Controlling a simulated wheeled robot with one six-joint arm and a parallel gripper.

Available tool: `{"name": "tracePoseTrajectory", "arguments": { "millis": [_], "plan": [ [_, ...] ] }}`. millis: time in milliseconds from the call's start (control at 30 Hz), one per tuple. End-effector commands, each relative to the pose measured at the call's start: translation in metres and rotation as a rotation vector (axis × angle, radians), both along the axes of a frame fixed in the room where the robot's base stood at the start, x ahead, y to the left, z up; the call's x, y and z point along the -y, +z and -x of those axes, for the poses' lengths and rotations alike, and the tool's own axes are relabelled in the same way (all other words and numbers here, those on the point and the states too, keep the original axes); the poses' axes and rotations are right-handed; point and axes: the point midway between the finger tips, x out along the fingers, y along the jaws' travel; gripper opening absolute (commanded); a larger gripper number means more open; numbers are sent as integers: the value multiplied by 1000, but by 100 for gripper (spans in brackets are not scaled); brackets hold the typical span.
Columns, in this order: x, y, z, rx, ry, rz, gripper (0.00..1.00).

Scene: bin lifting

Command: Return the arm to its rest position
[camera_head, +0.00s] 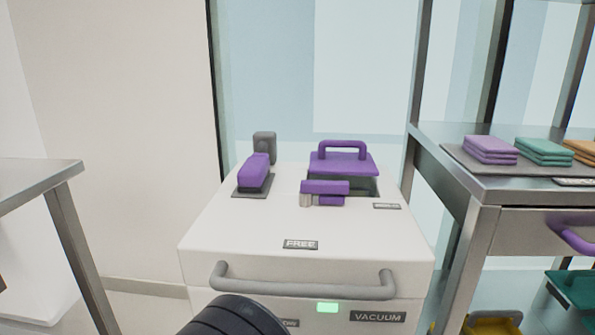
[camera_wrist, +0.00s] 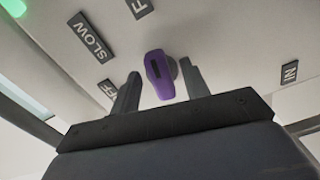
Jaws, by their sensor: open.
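My gripper (camera_wrist: 160,70) is open in the wrist view, its two grey fingers spread apart. A purple knob (camera_wrist: 159,72) with a dark mark shows between the fingertips, on a pale panel. A gap shows on each side of the knob; how far it lies beyond the fingertips is hard to tell. In the head view only a dark rounded part of my arm (camera_head: 236,316) shows at the bottom edge, in front of the white machine (camera_head: 230,240). The gripper and the knob are hidden there.
The machine has a grey bar handle (camera_head: 300,288), a lit green lamp (camera_head: 327,308), a purple lever (camera_head: 255,172) and a purple lid (camera_head: 343,165) with a handle. A metal table (camera_head: 40,170) stands left. A metal rack (camera_head: 470,185) with folded cloths (camera_head: 490,150) stands close on the right.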

Motion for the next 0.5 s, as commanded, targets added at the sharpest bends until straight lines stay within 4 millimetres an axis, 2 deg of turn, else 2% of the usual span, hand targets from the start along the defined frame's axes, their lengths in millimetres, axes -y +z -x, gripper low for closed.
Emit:
{"name": "tracePoseTrajectory", "arguments": {
  "millis": [500],
  "plan": [
    [-6, 1, 67, -1, 6, 3, 44]
  ]
}}
